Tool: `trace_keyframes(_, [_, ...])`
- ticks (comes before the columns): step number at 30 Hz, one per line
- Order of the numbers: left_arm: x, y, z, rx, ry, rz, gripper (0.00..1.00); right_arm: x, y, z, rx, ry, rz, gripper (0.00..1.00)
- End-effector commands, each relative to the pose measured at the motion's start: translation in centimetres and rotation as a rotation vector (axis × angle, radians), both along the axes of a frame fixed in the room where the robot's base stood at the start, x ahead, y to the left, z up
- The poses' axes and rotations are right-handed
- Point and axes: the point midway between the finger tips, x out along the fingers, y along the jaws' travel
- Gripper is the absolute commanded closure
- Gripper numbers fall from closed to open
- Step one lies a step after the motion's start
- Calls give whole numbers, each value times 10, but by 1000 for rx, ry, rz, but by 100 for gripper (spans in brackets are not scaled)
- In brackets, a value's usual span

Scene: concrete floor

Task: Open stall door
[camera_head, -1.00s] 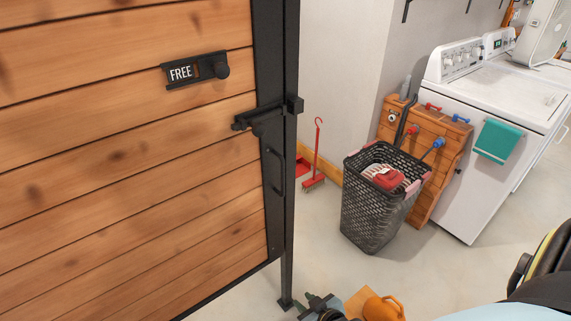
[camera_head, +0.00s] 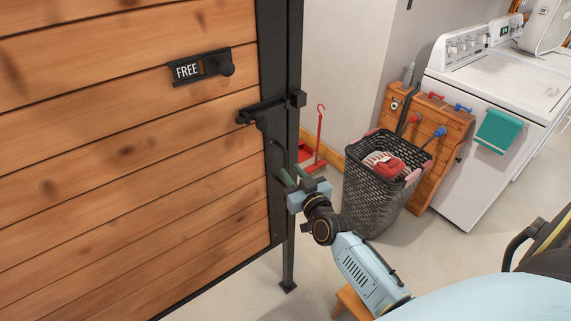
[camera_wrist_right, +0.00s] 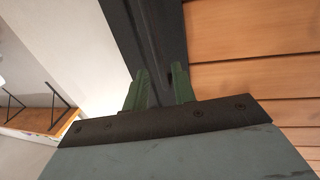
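The stall door (camera_head: 130,190) of wooden planks with a black metal frame fills the left of the head view and looks shut. Its FREE sign (camera_head: 187,71) has a black knob. A black latch bar (camera_head: 262,108) runs from the door edge to the post. The black pull handle below it is partly hidden by my right gripper (camera_head: 292,180). That gripper's green fingers are apart, beside the handle and post. In the right wrist view the open fingers (camera_wrist_right: 158,88) face the dark frame; I cannot tell whether the handle lies between them. My left gripper is out of view.
The black post (camera_head: 291,230) stands at the door's edge. A laundry basket (camera_head: 375,190), a wooden cabinet (camera_head: 440,135) and a white washing machine (camera_head: 480,180) stand to the right. A red dustpan (camera_head: 308,155) lies behind the post. Some floor is clear between post and basket.

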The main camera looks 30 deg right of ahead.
Motion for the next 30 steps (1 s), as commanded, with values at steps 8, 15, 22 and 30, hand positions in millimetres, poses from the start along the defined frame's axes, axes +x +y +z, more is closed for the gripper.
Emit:
trace_keyframes(8, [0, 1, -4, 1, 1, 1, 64, 39, -4, -1, -1, 0, 1, 74])
trace_keyframes(15, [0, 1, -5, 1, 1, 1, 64, 47, -5, -1, -1, 1, 0, 74])
trace_keyframes(22, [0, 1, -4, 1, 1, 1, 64, 47, -5, -1, 0, 1, 1, 80])
trace_keyframes(30, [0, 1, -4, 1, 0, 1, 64, 46, -5, -1, 0, 1, 1, 100])
